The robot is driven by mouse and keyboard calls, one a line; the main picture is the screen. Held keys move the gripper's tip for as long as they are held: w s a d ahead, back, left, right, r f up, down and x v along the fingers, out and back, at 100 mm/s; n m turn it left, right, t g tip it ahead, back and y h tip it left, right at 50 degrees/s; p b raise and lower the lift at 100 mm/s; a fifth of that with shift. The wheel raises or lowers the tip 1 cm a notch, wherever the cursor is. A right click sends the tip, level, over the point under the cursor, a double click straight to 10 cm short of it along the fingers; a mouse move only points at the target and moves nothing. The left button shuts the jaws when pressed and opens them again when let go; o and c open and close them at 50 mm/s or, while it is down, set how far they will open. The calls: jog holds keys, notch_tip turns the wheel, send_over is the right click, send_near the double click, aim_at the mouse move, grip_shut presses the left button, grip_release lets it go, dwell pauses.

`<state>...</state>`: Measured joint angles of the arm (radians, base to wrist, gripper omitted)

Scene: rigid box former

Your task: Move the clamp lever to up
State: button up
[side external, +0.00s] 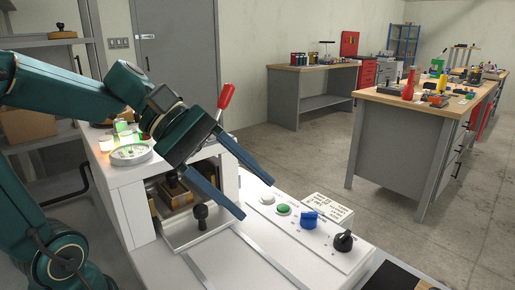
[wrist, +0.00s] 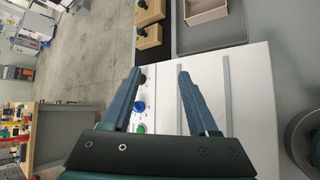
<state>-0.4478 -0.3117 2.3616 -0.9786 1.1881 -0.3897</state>
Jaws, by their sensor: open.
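The clamp lever (side external: 226,96) has a red grip and stands up from the white box former (side external: 128,185), leaning toward the upper right in the side view. Its lower end and pivot are hidden behind my wrist and gripper. My gripper (side external: 257,199) is open and empty, its two blue fingers pointing down and right over the front of the machine. It is in front of and below the lever's red grip, apart from it.
The front panel has a green button (side external: 283,209), a blue knob (side external: 309,218) and a black knob (side external: 344,240) near my fingers. A label card (side external: 325,207) lies behind them. A black-knobbed plunger (side external: 200,213) stands by the opening. A grey tray (wrist: 212,40) lies beyond the fingers.

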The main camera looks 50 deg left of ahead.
jog(key=s+a+f+m+y, duration=0.4)
jog(key=s+f+m+y, duration=0.2)
jog(key=m, duration=0.8)
jog(key=shift+s+a+f+y, duration=0.4)
jog(key=shift+s+y, duration=0.5)
jog(key=shift+y, duration=0.2)
jog(key=shift+a+m, duration=0.25)
jog(key=shift+m, duration=0.05)
jog(key=c, duration=0.5)
jog(key=shift+s+a+m+y, duration=0.15)
jog(key=shift+a+m+y, duration=0.15)
jog(key=shift+a, duration=0.05)
grip_shut()
jog(key=m+t+y, duration=0.1)
jog(key=m+y, duration=0.8)
jog(key=y, duration=0.2)
send_near(225, 92)
notch_tip(225, 92, down, 3)
jog(key=a, duration=0.2)
jog(key=w+d+f+m+t, duration=0.1)
jog(key=w+d+m+t, duration=0.1)
jog(key=w+d, duration=0.25)
jog(key=w+a+f, duration=0.1)
jog(key=a, duration=0.7)
jog(key=shift+w+a+f+y, duration=0.15)
jog(key=shift+w+a+y, duration=0.15)
jog(key=shift+w, duration=0.1)
